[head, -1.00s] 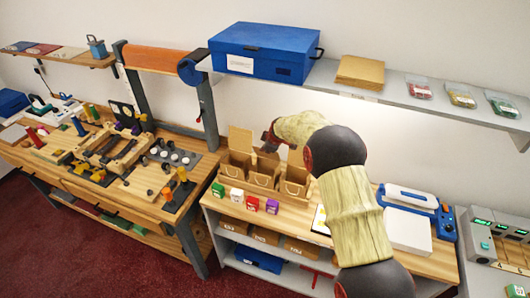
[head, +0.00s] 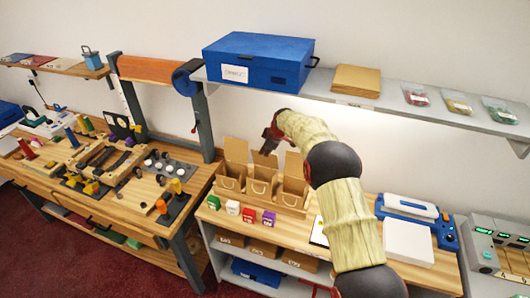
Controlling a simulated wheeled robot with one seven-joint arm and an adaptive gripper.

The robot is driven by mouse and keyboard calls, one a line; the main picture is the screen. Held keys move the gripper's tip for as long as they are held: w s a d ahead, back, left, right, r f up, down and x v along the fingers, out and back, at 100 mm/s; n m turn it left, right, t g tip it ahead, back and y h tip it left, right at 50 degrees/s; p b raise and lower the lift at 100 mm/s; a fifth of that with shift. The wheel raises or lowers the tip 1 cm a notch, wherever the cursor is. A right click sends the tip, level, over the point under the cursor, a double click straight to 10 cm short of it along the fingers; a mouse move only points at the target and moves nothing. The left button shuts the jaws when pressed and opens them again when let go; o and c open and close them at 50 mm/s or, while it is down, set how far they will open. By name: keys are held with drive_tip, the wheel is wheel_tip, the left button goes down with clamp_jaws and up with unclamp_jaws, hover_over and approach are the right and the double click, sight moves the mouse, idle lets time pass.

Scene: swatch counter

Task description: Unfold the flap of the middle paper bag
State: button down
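Three brown paper bags stand in a row on the wooden counter: the left bag (head: 229,184), the middle bag (head: 258,189) and the right bag (head: 291,198). Each has a pale handle on its front. The left flap (head: 236,149) stands upright, as does the right flap (head: 293,165). The middle flap (head: 265,160) also stands up behind its bag's opening. My gripper (head: 267,148) is just above the top edge of the middle flap, pointing down; its fingers are small and dark, and I cannot tell their opening or whether they touch the flap.
Small green, white, red and purple boxes (head: 249,214) stand in front of the bags. A shelf (head: 380,98) with a blue case (head: 258,62) overhangs behind. My arm comes from the right, above a white device (head: 408,241). Workbench clutter lies left.

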idle(0.8)
drive_tip(key=c, duration=2.1)
unclamp_jaws()
drive_tip(key=shift+r, duration=0.1)
drive_tip(key=v, duration=0.7)
drive_tip(key=shift+s+r, duration=0.1)
drive_tip(key=shift+s, duration=0.05)
